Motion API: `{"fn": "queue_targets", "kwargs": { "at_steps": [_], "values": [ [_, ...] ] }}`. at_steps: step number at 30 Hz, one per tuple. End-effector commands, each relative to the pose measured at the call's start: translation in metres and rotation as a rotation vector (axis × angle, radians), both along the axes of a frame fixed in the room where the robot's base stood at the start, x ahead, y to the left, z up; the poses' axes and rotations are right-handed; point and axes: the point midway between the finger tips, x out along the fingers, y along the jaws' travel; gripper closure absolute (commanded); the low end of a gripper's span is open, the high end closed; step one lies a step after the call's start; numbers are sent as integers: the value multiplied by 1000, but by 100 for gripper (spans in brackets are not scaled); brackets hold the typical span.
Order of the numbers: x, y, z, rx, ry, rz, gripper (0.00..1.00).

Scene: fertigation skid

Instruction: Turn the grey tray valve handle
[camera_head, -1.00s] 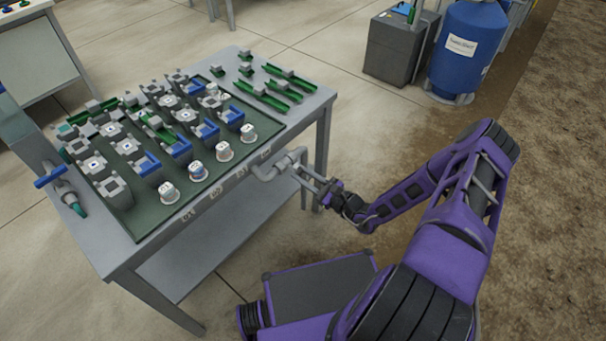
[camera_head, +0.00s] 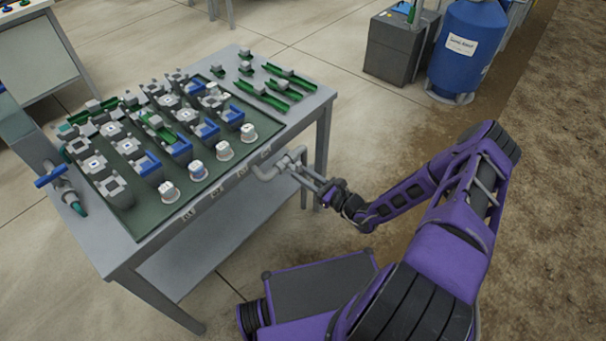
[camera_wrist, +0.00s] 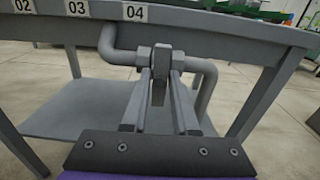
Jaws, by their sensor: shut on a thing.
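The grey tray valve sits on a grey pipe (camera_head: 264,172) at the front edge of the table, near its right corner. In the wrist view the pipe (camera_wrist: 208,82) bends out from the table edge and down on the right. The grey valve handle (camera_wrist: 159,78) stands between the two fingers of my gripper (camera_wrist: 160,88), which is shut on it. In the head view my gripper (camera_head: 308,180) reaches the valve from the right. The fingers hide part of the handle and valve body there.
The grey table (camera_head: 130,262) carries a dark green tray (camera_head: 140,228) with several grey and blue blocks and white-topped cups. A blue-handled tap (camera_head: 52,176) is at the left. Number labels line the front edge. A blue drum (camera_head: 465,60) stands at the back right.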

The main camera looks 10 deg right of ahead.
Motion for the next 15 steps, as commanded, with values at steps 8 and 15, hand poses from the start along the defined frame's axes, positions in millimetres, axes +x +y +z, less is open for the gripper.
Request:
{"fn": "queue_targets", "kwargs": {
  "at_steps": [8, 15],
  "values": [
    [0, 0, 0, 0, 0, 0, 48],
    [-2, -2, 0, -1, -1, -1, 48]
  ]
}}
